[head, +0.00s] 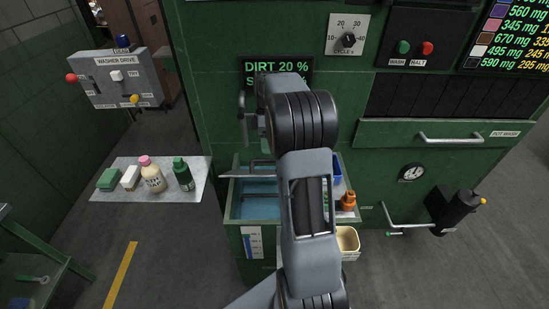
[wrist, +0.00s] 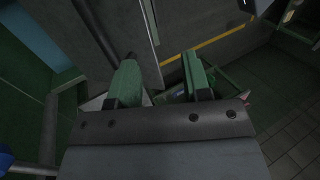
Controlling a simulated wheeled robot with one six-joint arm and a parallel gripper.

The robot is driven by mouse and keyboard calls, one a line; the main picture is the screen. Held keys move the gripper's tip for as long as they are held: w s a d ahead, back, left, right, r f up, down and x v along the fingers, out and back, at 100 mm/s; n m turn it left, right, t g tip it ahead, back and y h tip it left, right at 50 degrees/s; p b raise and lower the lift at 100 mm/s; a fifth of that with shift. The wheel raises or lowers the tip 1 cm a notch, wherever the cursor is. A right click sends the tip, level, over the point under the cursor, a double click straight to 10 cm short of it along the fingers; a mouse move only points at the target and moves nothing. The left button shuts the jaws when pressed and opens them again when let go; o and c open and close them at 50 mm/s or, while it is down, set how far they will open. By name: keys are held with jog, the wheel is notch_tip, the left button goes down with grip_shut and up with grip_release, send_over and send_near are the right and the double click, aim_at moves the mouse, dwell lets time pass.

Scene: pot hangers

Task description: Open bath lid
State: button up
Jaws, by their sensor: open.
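The bath (head: 233,205) is a green-rimmed basin low at the front of the green machine, with blue inside it showing to the left of my arm. My arm hides its right part. I cannot clearly make out a lid; thin grey bars (head: 248,177) cross the basin near its back edge. My gripper (wrist: 160,62) shows in the wrist view with its two green fingers apart and nothing clearly held between them. In the head view it is mostly hidden behind my arm, in front of the dark dirt display (head: 295,66) above the bath.
A grey shelf (head: 135,190) left of the bath holds a sponge, a white block and bottles. The washer drive box (head: 120,78) is at upper left. An orange bottle (head: 348,201) and cream tub (head: 347,240) are right of my arm. A drawer handle (head: 450,139) juts out farther right.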

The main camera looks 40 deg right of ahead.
jog(key=s+a+r+b, duration=0.1)
jog(key=s+a+r, duration=0.2)
jog(key=s, duration=0.5)
jog(key=shift+r+b, duration=0.3)
jog(key=shift+b, duration=0.1)
